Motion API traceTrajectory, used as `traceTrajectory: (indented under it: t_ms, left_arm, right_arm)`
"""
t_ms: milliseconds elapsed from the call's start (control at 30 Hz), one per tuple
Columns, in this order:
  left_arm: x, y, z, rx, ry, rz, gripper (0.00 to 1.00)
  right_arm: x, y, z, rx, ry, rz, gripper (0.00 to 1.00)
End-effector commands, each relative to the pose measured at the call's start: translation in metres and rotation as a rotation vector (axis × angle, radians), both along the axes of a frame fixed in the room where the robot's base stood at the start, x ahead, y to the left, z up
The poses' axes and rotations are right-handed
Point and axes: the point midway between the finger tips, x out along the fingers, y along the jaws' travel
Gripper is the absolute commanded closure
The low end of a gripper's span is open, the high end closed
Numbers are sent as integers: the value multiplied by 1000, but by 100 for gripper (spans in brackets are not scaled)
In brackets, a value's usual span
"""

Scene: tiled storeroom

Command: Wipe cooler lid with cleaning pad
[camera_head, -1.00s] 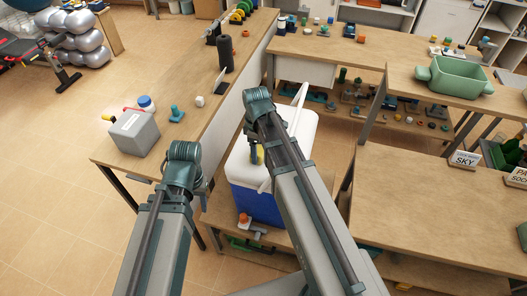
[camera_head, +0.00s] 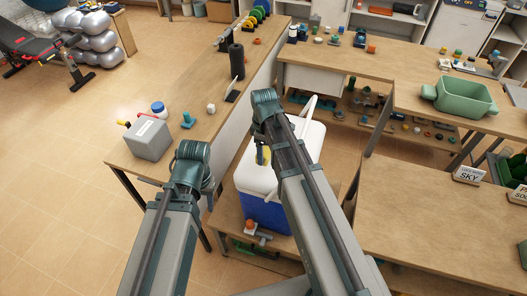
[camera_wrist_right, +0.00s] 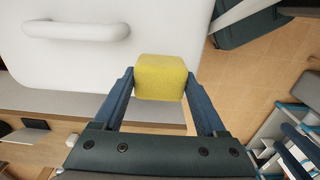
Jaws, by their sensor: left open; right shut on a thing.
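The cooler has a white lid (camera_head: 249,178) over a blue body (camera_head: 262,211), with a raised white handle at its far end. It stands on a low wooden surface between the benches. My right gripper (camera_wrist_right: 161,80) is shut on the yellow cleaning pad (camera_wrist_right: 162,72); the pad also shows over the lid in the head view (camera_head: 264,156). In the right wrist view the pad overlaps the edge of the white lid (camera_wrist_right: 75,65); I cannot tell whether it touches. My left gripper (camera_head: 209,190) is open and empty, left of the cooler, its fingers partly hidden.
A wooden bench (camera_head: 190,150) at left carries a grey box (camera_head: 149,139), a blue-lidded jar (camera_head: 158,108) and small items. A table (camera_head: 420,215) with sign blocks stands close on the right. A green tub (camera_head: 464,97) sits behind it. Open tiled floor lies at far left.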

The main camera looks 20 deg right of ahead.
Motion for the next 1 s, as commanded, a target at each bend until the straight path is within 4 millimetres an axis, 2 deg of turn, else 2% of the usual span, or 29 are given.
traceTrajectory:
  t_ms: [33, 67, 467, 800, 1000]
  left_arm:
    - [0, 0, 10, 0, 0, 0, 50]
    - [0, 0, 11, 0, 0, 0, 50]
    - [0, 0, 12, 0, 0, 0, 50]
    - [0, 0, 40, 0, 0, 0, 50]
    - [0, 0, 42, 0, 0, 0, 50]
  right_arm:
    - [0, 0, 10, 0, 0, 0, 71]
    - [0, 0, 11, 0, 0, 0, 71]
    - [0, 0, 12, -1, 1, 0, 71]
    - [0, 0, 40, -1, 1, 0, 71]
    - [0, 0, 42, -1, 1, 0, 71]
